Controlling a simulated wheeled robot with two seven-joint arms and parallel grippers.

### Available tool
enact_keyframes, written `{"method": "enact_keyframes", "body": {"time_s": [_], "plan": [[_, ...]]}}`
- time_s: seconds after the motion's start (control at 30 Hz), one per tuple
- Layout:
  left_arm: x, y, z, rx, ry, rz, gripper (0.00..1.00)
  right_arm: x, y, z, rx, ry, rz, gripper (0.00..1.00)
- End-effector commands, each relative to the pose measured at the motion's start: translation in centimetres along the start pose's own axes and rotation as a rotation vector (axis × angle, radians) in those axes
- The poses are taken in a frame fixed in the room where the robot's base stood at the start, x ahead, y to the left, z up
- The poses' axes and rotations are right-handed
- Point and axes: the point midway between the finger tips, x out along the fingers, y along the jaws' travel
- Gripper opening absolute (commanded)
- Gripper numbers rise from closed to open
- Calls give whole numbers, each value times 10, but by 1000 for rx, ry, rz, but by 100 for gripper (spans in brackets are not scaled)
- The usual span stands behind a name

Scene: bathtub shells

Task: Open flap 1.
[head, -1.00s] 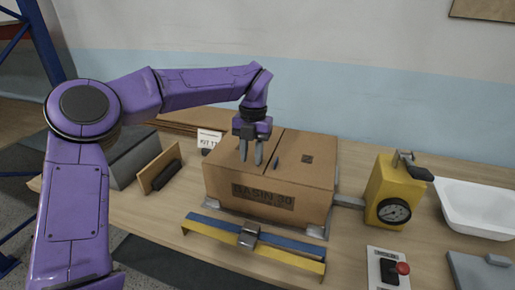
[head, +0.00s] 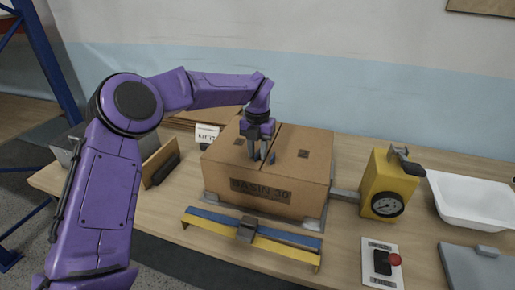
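A brown cardboard box (head: 232,187) labelled "BASIN 30" stands on the table, and its top flaps lie closed, meeting at a seam. The left top flap (head: 225,147) is partly covered by my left gripper. The right top flap (head: 308,143) carries a dark square mark. A small dark blue tab (head: 272,158) sits near the seam. My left gripper (head: 257,155) points down over the left flap, just left of the tab, with its two fingers slightly apart and nothing between them. I cannot tell whether the fingertips touch the cardboard. My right gripper is not in view.
A blue and yellow bar (head: 285,248) lies in front of the box. A small sign (head: 207,133) stands behind left.

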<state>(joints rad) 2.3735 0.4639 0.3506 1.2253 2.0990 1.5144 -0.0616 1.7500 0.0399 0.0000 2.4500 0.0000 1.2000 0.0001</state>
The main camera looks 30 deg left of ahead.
Motion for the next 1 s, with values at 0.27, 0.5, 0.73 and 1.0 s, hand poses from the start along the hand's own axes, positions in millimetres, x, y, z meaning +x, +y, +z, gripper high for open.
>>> {"method": "enact_keyframes", "body": {"time_s": [0.27, 0.5, 0.73, 1.0], "plan": [[0, 0, 0, 0, 0, 0, 0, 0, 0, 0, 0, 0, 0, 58], [0, 0, 0, 0, 0, 0, 0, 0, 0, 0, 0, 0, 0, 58], [0, 0, 0, 0, 0, 0, 0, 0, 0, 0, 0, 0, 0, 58], [0, 0, 0, 0, 0, 0, 0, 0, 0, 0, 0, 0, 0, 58]]}}
